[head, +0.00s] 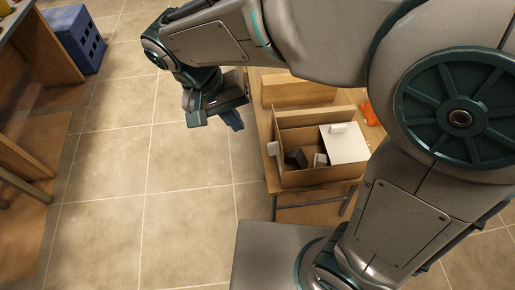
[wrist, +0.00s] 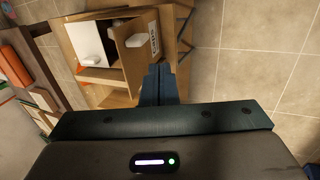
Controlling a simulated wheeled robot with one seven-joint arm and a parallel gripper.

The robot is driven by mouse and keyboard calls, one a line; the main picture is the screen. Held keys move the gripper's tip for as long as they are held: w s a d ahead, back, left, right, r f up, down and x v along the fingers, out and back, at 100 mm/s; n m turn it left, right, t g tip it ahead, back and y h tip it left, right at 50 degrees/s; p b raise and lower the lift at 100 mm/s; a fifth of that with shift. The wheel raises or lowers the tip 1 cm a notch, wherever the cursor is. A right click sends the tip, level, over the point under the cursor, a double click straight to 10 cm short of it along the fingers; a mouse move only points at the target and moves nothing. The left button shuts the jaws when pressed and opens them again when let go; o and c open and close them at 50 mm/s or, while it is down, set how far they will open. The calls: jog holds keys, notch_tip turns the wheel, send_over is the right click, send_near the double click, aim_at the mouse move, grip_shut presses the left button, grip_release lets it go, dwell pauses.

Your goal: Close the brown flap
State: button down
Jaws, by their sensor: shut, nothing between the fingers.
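A brown box (head: 318,181) with an open top stands on the wooden table, below and right of my gripper (head: 235,118) in the head view. The brown flap (wrist: 145,65) stands open on the box's side nearest my gripper, with a white handle (wrist: 135,40) on it. That handle also shows in the head view (head: 272,148). A white flap (head: 345,144) with its own handle covers the right part of the box. My gripper is shut and empty; in the wrist view its fingers (wrist: 158,84) appear just below the brown flap. Contact cannot be told.
A dark block (head: 296,157) and a small pale item (head: 320,160) lie inside the box. An orange object (head: 369,113) is on the table (head: 263,130) to the right. A blue crate (head: 75,38) stands far left. The tiled floor left of the table is clear.

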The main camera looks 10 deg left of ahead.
jog(key=d+p+x, duration=0.1)
jog(key=x, duration=1)
jog(key=shift+h, duration=0.3)
jog(key=shift+s+r, duration=0.1)
jog(key=shift+s, duration=0.05)
